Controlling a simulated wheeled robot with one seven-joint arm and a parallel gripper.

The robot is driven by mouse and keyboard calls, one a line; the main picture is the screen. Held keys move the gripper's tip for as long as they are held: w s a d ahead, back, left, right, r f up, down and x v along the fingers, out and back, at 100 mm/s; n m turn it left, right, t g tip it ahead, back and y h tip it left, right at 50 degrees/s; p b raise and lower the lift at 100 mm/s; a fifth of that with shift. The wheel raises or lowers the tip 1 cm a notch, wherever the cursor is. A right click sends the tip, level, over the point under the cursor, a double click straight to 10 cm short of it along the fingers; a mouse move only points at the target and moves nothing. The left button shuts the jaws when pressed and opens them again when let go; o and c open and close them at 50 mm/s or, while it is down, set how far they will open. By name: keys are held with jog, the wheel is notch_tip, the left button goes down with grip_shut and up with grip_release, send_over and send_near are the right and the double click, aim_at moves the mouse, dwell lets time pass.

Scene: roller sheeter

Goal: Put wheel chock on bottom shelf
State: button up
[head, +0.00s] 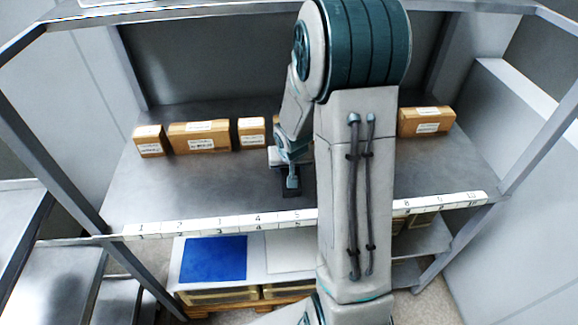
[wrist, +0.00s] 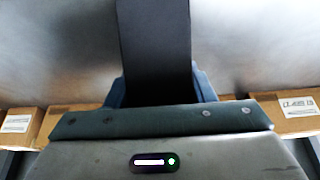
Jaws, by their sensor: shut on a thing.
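The wheel chock is a black block in my gripper (head: 292,179). In the head view only a small dark part of the chock (head: 291,190) shows, low over or on the grey shelf (head: 220,184) with the numbered front edge. I cannot tell whether it touches the shelf. In the wrist view the chock (wrist: 155,45) runs up from between the blue-grey fingers, which are shut on it. My arm hides part of the shelf's middle and right.
Several cardboard boxes, such as the long one (head: 200,136), stand along the back of the shelf; another box (head: 426,121) stands at the right. The shelf's left front is clear. Below the numbered edge lies a blue panel (head: 213,259) on a white surface. Grey posts frame both sides.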

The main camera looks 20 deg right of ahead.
jog(key=o, duration=0.9)
jog(key=shift+f, duration=0.2)
jog(key=o, duration=0.4)
jog(key=shift+r, duration=0.1)
jog(key=shift+r, duration=0.1)
